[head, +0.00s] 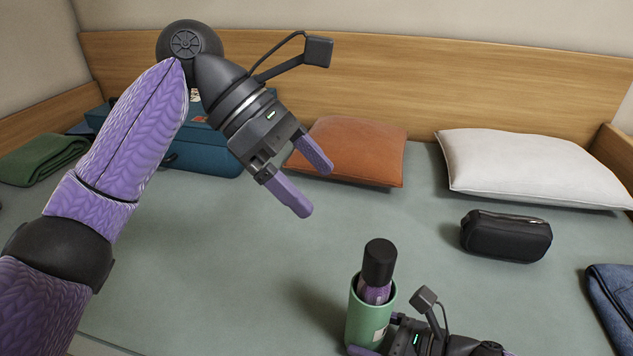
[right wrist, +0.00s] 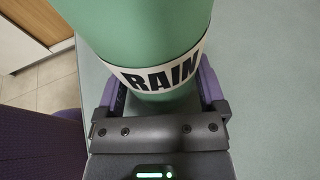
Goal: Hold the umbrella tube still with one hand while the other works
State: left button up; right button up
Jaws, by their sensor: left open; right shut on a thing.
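The umbrella tube (head: 357,319) is a green cylinder standing upright near the front of the bed. A folded purple umbrella (head: 378,266) with a black handle sticks up out of its open top. My right gripper (head: 372,345) is shut on the tube from the right, low on its side. In the right wrist view the tube (right wrist: 125,30) shows a white label reading RAIN between the purple fingers of my right gripper (right wrist: 162,85). My left gripper (head: 308,180) is open and empty, above the bed, up and left of the umbrella.
An orange cushion (head: 350,150) and a white pillow (head: 530,165) lie at the back. A blue case (head: 205,150) and green folded cloth (head: 42,158) are at left. The middle is clear.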

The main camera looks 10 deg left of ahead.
dwell(0.4)
jog(key=o, duration=0.8)
